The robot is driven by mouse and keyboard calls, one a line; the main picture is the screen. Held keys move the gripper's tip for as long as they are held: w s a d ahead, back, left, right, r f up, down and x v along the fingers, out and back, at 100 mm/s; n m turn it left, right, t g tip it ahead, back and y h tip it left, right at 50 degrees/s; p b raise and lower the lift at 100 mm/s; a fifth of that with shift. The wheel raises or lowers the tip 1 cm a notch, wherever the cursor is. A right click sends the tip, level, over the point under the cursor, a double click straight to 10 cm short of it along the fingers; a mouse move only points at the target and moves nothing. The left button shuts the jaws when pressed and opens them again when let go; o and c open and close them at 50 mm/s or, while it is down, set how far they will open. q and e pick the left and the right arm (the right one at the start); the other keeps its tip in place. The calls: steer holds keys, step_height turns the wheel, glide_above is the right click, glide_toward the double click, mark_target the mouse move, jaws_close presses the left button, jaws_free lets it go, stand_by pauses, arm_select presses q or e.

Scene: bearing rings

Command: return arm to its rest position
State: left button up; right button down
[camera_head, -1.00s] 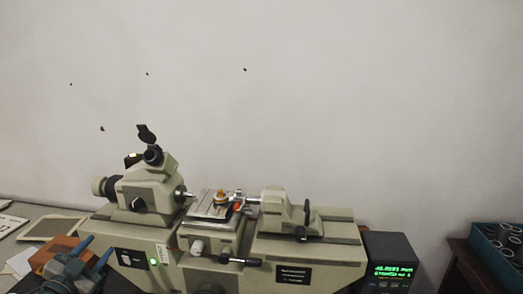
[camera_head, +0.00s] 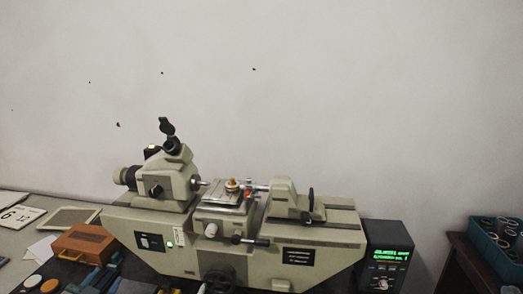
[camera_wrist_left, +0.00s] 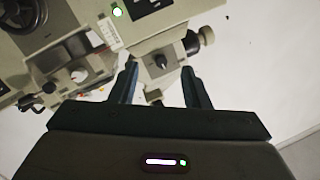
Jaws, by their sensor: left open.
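My left gripper (camera_head: 103,270) is low at the left in the head view, in front of the measuring machine (camera_head: 305,237) and close to the orange-brown box in the picture. In the left wrist view its two fingers (camera_wrist_left: 158,78) stand apart with nothing between them. The machine shows upside down behind them. A small gold-orange ring-like part (camera_head: 232,184) sits on the machine's stage, clear of the gripper. My right gripper is not in view.
The orange-brown box (camera_head: 83,240) and a card (camera_head: 20,217) lie on the table left of the machine. A digital readout (camera_head: 388,255) stands to its right. A blue crate (camera_head: 497,252) with several dark rings is at far right.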

arm_select(q)
steer(key=s+d+f+n+g+y, duration=0.1)
steer(key=s+d+f+n+g, duration=0.2)
steer(key=s+f, duration=0.35)
steer(key=s+d+f+n+g+y, duration=0.1)
steer(key=s+d+f+g, duration=0.25)
steer(key=s+f, duration=0.3)
steer(key=s+d+f+g+h, duration=0.1)
steer(key=s+d+f+g, duration=0.2)
steer(key=s, duration=0.4)
steer(key=s+d+f+g+h, duration=0.2)
steer(key=s+d+g, duration=0.25)
steer(key=s, duration=0.35)
step_height(320, 180, down, 34)
steer(key=a+b, duration=0.2)
steer(key=b, duration=0.3)
steer(key=s+f+b, duration=0.2)
steer(key=s+f, duration=0.7)
steer(key=f, duration=0.3)
steer(key=s+f+g+b, duration=0.1)
steer(key=s+f+b, duration=0.1)
steer(key=s+f, duration=0.7)
step_height(320, 180, down, 4)
steer(key=shift+s+a+g+b, duration=0.3)
steer(key=shift+s+a, duration=0.1)
steer(key=shift+a, duration=0.05)
